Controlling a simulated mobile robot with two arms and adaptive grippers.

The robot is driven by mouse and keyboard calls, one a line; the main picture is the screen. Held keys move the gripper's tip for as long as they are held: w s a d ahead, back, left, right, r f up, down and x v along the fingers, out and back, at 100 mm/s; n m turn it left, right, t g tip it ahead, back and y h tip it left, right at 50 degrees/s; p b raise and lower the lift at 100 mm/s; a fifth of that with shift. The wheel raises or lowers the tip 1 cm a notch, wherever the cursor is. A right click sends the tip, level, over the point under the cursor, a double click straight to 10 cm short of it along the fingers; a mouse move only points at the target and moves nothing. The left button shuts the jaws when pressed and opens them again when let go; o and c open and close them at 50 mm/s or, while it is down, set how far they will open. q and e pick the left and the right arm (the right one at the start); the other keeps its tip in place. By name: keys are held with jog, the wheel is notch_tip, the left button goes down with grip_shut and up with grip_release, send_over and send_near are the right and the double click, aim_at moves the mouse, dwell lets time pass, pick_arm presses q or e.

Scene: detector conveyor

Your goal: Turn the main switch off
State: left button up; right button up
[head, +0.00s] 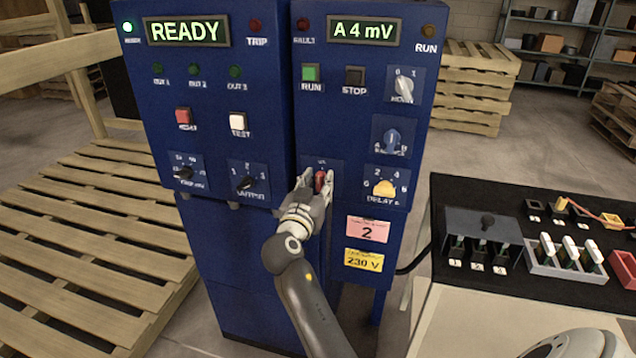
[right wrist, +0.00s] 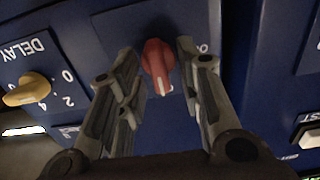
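The main switch appears to be the red rotary knob (head: 320,181) low on the right blue cabinet. It also shows in the right wrist view (right wrist: 158,62), where its white pointer mark points down in that turned picture. My right gripper (head: 316,183) is at the knob with its fingers apart. In the right wrist view the fingers (right wrist: 157,58) stand on either side of the knob, with a visible gap at each side. The switch label is partly hidden and too small to read. My left gripper is not in view.
A yellow DELAY knob (head: 384,188) and a blue knob (head: 392,137) sit right of the switch. RUN (head: 310,73) and STOP (head: 354,75) buttons are above. The display (head: 363,31) reads "A 4 mV". A black-topped table (head: 460,200) with parts stands at right.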

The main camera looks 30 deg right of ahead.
grip_shut()
jog(key=shift+n, duration=1.4)
jog(key=n+p, duration=0.1)
jog(key=n, duration=0.3)
jog(key=shift+w+r+n, duration=0.1)
jog(key=shift+n, duration=0.2)
jog(key=n+p, duration=0.5)
jog(key=n, duration=0.5)
jog(key=shift+w+a, duration=0.1)
jog(key=shift+f+n, duration=0.2)
jog(key=shift+n, duration=0.3)
